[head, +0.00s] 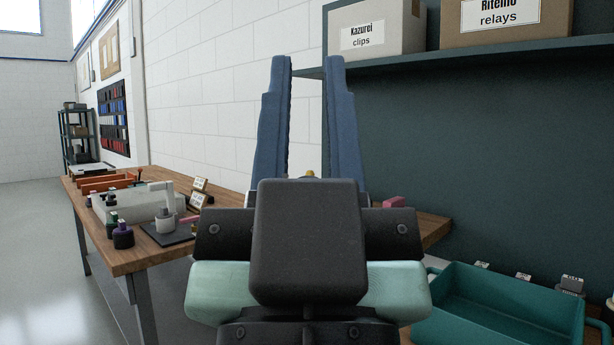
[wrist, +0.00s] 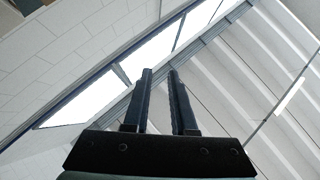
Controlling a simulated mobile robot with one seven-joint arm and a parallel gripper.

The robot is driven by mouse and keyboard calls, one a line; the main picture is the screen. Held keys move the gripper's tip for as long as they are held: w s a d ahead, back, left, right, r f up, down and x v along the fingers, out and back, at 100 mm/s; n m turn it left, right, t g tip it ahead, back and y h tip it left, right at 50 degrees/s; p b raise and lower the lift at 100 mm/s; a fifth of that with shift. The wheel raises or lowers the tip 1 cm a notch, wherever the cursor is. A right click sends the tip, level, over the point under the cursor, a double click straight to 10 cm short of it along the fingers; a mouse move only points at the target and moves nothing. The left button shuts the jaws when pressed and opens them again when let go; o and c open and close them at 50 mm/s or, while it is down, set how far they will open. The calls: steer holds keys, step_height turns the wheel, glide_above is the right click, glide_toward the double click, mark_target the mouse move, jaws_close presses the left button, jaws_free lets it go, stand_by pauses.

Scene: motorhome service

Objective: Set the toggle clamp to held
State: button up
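My gripper (head: 308,66) points upward in the middle of the head view, with its two blue fingers apart and nothing between them. In the wrist view my gripper (wrist: 160,74) is also open and empty against the ceiling and windows. I cannot make out the toggle clamp for sure. A pale upright device with a horizontal arm (head: 165,214) stands on a dark plate on the wooden bench, left of my gripper, with a pink piece beside it. It may be the clamp, but its state is unclear. My arm hides part of the bench.
The wooden bench (head: 133,256) holds a grey box (head: 140,203), orange trays (head: 107,183), a purple-topped knob (head: 122,236) and small cards. A pink block (head: 394,202) is at its right end. A teal tray (head: 495,310) is lower right. A shelf with boxes (head: 375,33) hangs above right.

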step_height(320, 180, up, 20)
steer(key=p, duration=1.9)
steer(key=shift+p, duration=0.35)
jaws_close()
steer(key=shift+f, duration=0.1)
